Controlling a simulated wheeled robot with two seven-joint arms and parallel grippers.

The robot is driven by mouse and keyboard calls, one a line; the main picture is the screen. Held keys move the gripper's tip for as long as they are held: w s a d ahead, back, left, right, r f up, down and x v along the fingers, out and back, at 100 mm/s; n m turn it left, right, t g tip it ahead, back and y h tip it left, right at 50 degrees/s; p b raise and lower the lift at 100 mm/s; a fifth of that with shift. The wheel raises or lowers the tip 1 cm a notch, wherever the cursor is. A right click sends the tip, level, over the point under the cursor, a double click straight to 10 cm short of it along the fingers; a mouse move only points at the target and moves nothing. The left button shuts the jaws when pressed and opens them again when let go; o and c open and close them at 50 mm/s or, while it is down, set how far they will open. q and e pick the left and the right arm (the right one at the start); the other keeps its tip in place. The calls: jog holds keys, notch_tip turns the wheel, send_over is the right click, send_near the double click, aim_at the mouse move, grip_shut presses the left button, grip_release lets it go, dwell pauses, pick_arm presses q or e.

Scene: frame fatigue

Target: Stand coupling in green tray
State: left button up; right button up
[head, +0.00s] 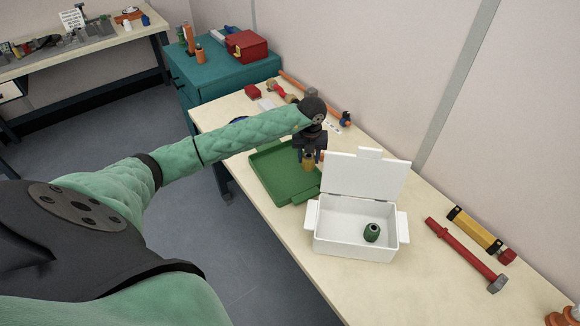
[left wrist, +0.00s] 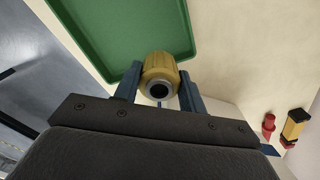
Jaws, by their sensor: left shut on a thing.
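My left gripper (head: 309,157) is shut on a yellow ribbed coupling (head: 308,163), which has a dark round bore in a metal ring. In the left wrist view the coupling (left wrist: 160,78) sits between the two blue-grey fingers, its bore facing the camera. The green tray (head: 270,174) lies on the bench and looks empty where it shows. In the head view the coupling appears in front of the tray's right part; its height above it is hard to tell. In the left wrist view the tray (left wrist: 130,30) lies beyond the coupling. My right gripper is out of view.
An open white box (head: 345,249) with raised lid stands right of the tray, holding a dark green cylindrical part (head: 371,232). A red hammer (head: 465,255) and a yellow-black tool (head: 475,230) lie farther right. A red block (head: 252,92) lies behind the tray.

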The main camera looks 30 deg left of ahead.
pick_arm(q)
jog(key=a+f+b, duration=0.1)
jog(key=a, duration=0.2)
jog(key=a+f, duration=0.2)
jog(key=a, duration=0.1)
jog(key=a+f+b, duration=0.1)
jog(key=a+f, duration=0.1)
jog(key=shift+w+a+f+b, duration=0.25)
jog(key=shift+w+a+b, duration=0.05)
jog(key=shift+w+a, duration=0.1)
jog(key=shift+s+a+f, duration=0.1)
jog(key=shift+a+f, duration=0.1)
jog(key=shift+a, duration=0.3)
notch_tip(320, 180, down, 4)
jog(key=shift+r+b, duration=0.2)
jog(key=shift+b, duration=0.65)
jog(key=shift+f, duration=0.15)
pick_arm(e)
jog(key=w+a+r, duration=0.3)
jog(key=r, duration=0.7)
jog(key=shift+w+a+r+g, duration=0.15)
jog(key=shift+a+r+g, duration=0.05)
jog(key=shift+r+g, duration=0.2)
pick_arm(q)
jog(key=shift+f, duration=0.1)
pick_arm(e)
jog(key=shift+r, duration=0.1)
pick_arm(q)
jog(key=o, duration=1)
jog(key=shift+c, duration=0.2)
